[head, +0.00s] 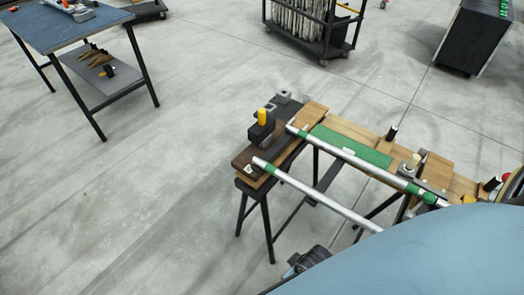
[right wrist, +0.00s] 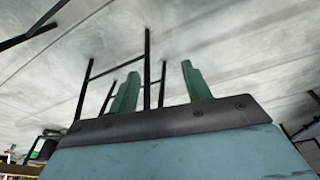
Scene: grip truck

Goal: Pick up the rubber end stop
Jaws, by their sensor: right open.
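I cannot tell for sure which part is the rubber end stop. A small black upright piece (head: 392,133) stands at the far edge of the wooden-topped bench (head: 348,126) in the head view, and another dark piece with a red end (head: 491,184) sits at the right. My right gripper (right wrist: 160,72) shows in the right wrist view with its two green fingers wide apart and nothing between them. Floor and dark stand legs show beyond the fingers. My left gripper cannot be made out in either view.
Two metal tubes (head: 318,194) lie along the bench, near a black block with a yellow knob (head: 262,117) and a green strip (head: 352,145). A blue-topped table (head: 70,32) stands far left, and a wheeled rack (head: 312,42) at the back. Open floor lies left.

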